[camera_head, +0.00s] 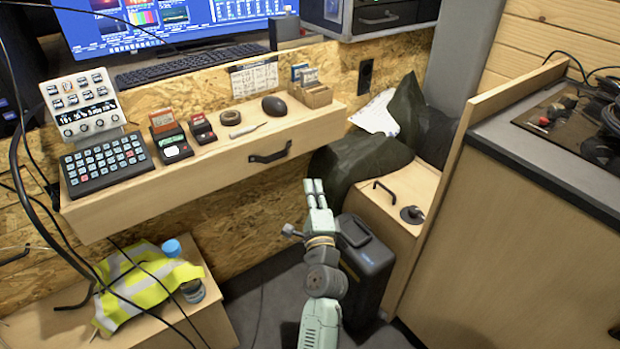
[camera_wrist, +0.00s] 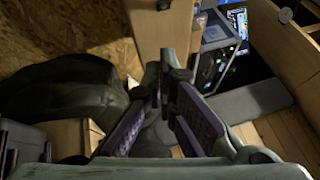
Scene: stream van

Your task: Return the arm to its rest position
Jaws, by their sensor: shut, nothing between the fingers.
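My gripper (camera_head: 314,185) is in the middle of the head view, at the end of my pale green arm, with its fingers pointing up and away. It is shut and empty. In the head view it shows in front of the dark green cloth bundle (camera_head: 352,158), right of the wooden drawer's handle (camera_head: 270,152). Its fingers (camera_wrist: 169,78) also show in the wrist view, with dark purple inner pads. I cannot tell how far the fingers are from the cloth.
A black case (camera_head: 368,262) stands right beside my forearm. A wooden box (camera_head: 408,190) and a grey-topped cabinet (camera_head: 540,150) are on the right. The wooden desk shelf (camera_head: 225,150) holds keypads and card readers. A low bench (camera_head: 190,325) carries a yellow vest (camera_head: 140,280) and a bottle (camera_head: 192,288).

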